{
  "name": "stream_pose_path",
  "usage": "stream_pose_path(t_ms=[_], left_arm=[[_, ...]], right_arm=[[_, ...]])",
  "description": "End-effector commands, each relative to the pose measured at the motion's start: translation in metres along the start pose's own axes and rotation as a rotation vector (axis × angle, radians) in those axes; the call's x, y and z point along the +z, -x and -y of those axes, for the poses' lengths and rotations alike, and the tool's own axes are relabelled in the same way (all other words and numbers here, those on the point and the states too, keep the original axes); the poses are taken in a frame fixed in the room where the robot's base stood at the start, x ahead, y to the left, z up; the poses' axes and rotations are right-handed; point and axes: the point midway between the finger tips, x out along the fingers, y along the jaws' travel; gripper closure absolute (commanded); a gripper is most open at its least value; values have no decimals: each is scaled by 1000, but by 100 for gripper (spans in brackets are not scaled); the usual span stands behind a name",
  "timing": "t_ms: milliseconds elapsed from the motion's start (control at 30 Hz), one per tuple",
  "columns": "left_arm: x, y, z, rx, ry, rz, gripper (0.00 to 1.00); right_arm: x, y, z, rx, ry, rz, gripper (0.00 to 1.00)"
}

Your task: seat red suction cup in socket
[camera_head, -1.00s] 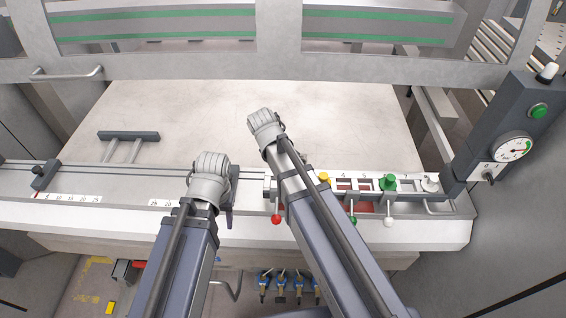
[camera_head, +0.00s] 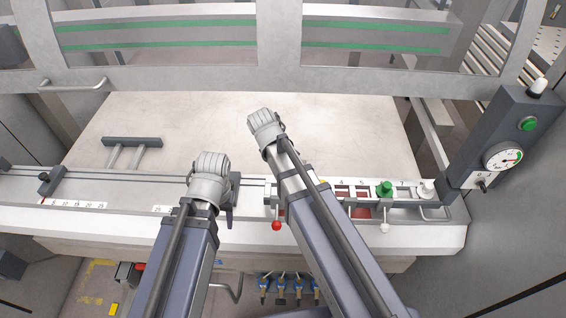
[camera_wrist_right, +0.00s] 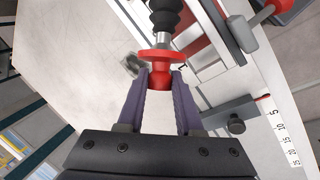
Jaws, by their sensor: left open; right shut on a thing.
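In the right wrist view, my right gripper (camera_wrist_right: 160,92) has its purple fingers shut on the red suction cup (camera_wrist_right: 160,57). The cup has a red flange, a silver neck and black bellows cut off by the top edge. In the head view, my right forearm hides the right gripper and cup. My left gripper (camera_head: 231,212) is open at the bench's front rail, partly behind its wrist. The cup rack (camera_head: 406,197) at the right of the bench has red-lined openings; I cannot tell which is the red cup's socket. A green cup (camera_head: 385,188) and a white cup (camera_head: 426,188) stand in it.
A red-knobbed lever (camera_head: 276,225) and a white-knobbed lever (camera_head: 384,228) stick out at the front. A post with a gauge (camera_head: 502,156) stands at the right. A dark bar (camera_head: 132,141) lies at the left. The pale table (camera_head: 180,115) behind is largely clear.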

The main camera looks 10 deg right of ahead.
Motion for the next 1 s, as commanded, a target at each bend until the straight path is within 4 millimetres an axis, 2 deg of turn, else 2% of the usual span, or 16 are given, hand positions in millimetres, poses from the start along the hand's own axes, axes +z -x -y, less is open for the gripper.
stream_pose_path(t_ms=[1000], left_arm=[[4,61,6,1,-1,2,50]], right_arm=[[0,58,-19,0,0,0,100]])
